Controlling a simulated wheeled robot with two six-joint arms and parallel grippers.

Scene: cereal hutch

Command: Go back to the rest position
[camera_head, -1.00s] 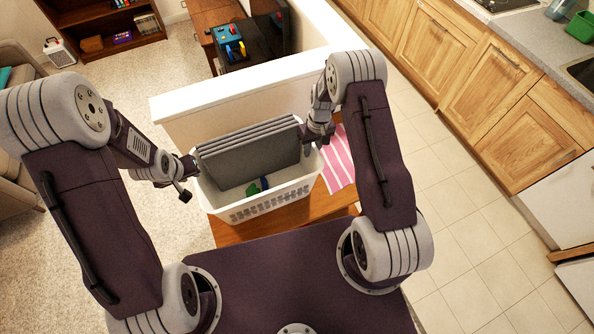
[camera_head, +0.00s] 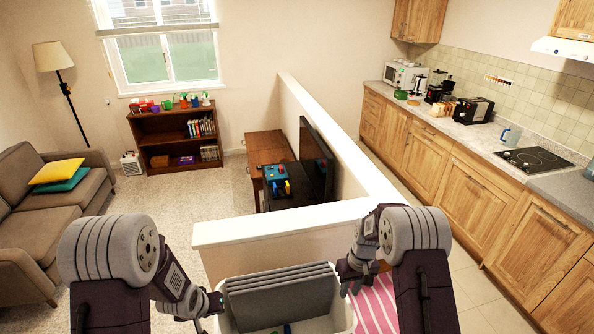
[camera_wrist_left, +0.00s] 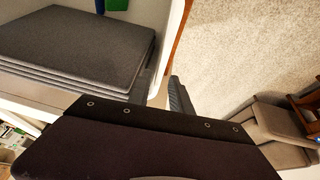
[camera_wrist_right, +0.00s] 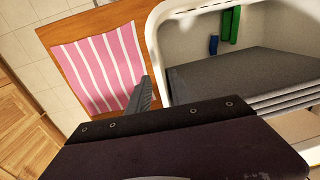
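A white laundry basket (camera_head: 349,320) stands low in front of me, with several grey panels (camera_head: 270,298) stacked and leaning inside it. The basket also shows in the right wrist view (camera_wrist_right: 153,40). My left gripper (camera_head: 207,308) is at the basket's left rim; in the left wrist view a dark finger (camera_wrist_left: 179,102) stands outside the wall, apart from it. My right gripper (camera_head: 350,284) is at the right rim, with a finger (camera_wrist_right: 141,95) outside the wall. Both look open around the rim; their inner fingers are mostly hidden.
A pink striped cloth (camera_head: 374,305) lies on the wooden table right of the basket. A white-topped half wall (camera_head: 280,226) stands just beyond. A sofa (camera_head: 40,220) is at left, a bookshelf (camera_head: 175,136) at the back, and kitchen cabinets (camera_head: 470,190) line the right.

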